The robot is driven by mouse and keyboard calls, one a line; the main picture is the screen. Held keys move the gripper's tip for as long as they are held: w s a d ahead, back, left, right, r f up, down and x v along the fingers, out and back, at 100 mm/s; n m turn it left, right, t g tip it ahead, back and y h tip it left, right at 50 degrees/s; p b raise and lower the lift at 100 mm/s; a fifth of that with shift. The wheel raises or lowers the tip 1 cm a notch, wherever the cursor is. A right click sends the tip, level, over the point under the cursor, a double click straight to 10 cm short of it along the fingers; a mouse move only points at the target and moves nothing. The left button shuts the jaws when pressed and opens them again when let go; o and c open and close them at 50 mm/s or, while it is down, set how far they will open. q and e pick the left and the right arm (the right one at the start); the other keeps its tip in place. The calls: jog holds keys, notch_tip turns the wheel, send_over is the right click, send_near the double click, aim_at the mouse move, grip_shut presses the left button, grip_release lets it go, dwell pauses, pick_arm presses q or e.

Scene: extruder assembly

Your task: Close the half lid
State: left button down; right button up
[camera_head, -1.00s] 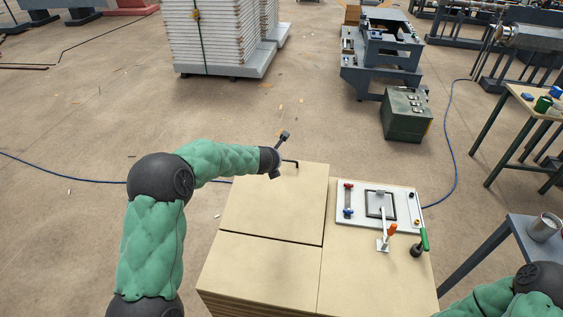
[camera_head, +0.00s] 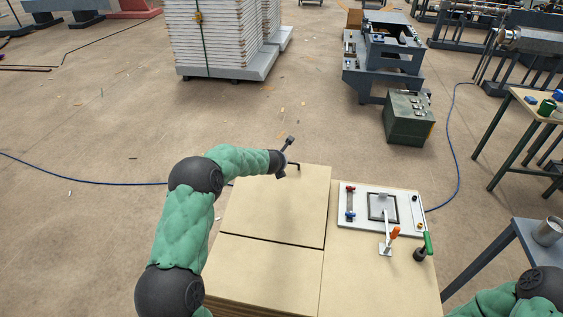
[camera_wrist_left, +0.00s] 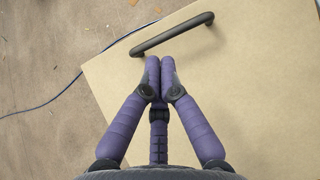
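The half lid (camera_head: 275,207) is a flat tan panel at the back left of the box top, with a dark seam along its front and right edges. Its black handle (camera_head: 293,165) is at its far edge and shows whole in the left wrist view (camera_wrist_left: 172,34). My left gripper (camera_wrist_left: 160,62) has its purple fingers together, with the tips right beside the handle. Nothing shows between the fingers, and I cannot tell whether they touch the handle. My right gripper is out of view; only part of my right arm shows at the lower right.
A second tan panel (camera_head: 264,275) lies in front of the half lid. A white plate with clamps (camera_head: 362,216) and a green-handled tool (camera_head: 427,243) lie on the right panel (camera_head: 355,275). A blue-grey table (camera_head: 502,250) stands at the right. Open floor lies left and behind.

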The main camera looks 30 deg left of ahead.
pick_arm(q)
jog(key=shift+x, duration=2.35)
jog(key=shift+f, duration=0.15)
